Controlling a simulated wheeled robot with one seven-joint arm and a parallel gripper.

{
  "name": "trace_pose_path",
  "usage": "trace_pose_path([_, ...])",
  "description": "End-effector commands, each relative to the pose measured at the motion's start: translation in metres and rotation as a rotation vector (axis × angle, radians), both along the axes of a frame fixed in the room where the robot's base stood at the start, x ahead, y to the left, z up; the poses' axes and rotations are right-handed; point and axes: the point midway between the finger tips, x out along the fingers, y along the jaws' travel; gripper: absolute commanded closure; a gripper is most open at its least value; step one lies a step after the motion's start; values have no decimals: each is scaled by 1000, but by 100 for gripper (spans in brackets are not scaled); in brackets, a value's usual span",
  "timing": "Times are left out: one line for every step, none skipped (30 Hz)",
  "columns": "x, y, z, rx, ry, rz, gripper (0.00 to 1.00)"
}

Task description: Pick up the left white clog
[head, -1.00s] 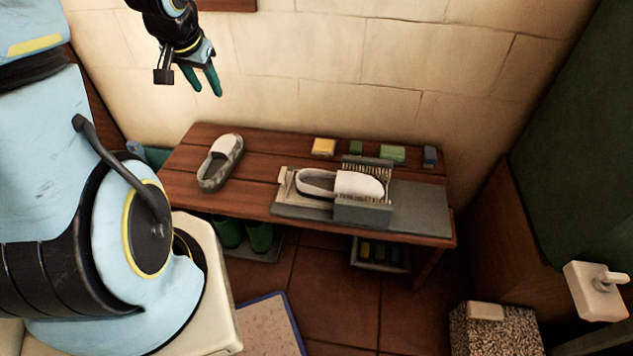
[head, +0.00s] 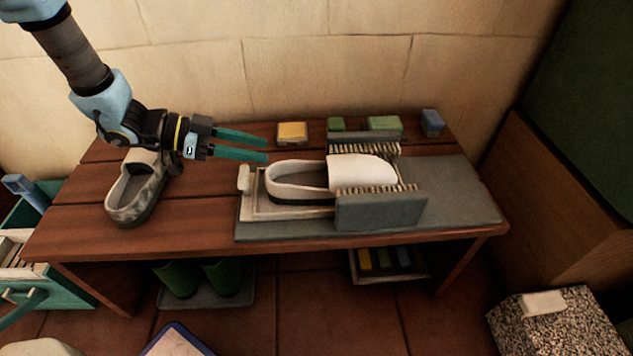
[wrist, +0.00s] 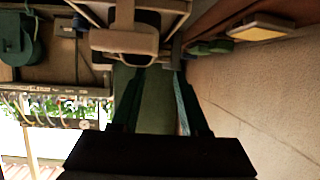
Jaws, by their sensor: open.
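The left white clog (head: 136,192) sits on the left part of the wooden bench (head: 190,215), with grey smudges on its sides. A second white clog (head: 325,177) lies in a grey brush holder (head: 380,212) to the right, between two rows of bristles. My gripper (head: 266,149) is open and empty, to the right of the left clog. Its green fingers point right, towards the second clog. In the wrist view, the fingers (wrist: 160,75) are apart with nothing between them, and a pale rounded shape, probably the second clog (wrist: 125,42), shows beyond.
A yellow block (head: 292,132), green blocks (head: 384,123) and a blue block (head: 431,122) line the bench's back edge by the wall. Green boots (head: 200,278) stand on a tray below. A teal crate (head: 60,265) stands at the left, a speckled block (head: 560,325) at front right.

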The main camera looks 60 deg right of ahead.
Motion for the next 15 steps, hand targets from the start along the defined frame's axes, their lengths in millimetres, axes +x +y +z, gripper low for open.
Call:
trace_pose_path([-7,-3,-4,-1,5,-11,56])
trace_pose_path([-10,-5,-5,-1,6,-12,56])
trace_pose_path([-15,-9,-7,-2,6,-12,56])
trace_pose_path([-18,-12,-9,-2,6,-12,56])
trace_pose_path([-21,-15,-11,-1,5,-11,56])
trace_pose_path([-26,-18,-14,-1,4,-10,56])
trace_pose_path([-28,-21,-15,0,4,-10,56])
trace_pose_path([-31,-23,-17,-1,3,-9,56])
trace_pose_path([-34,-26,-18,-1,3,-7,56])
trace_pose_path([-36,-28,-19,-1,4,-7,56])
trace_pose_path([-38,-29,-19,-1,3,-7,56])
trace_pose_path([-39,-30,-20,-1,3,-7,56])
trace_pose_path([-40,-31,-20,-1,3,-7,56])
trace_pose_path([-41,-32,-21,-1,3,-6,56])
trace_pose_path([-44,-34,-23,-1,3,-6,56])
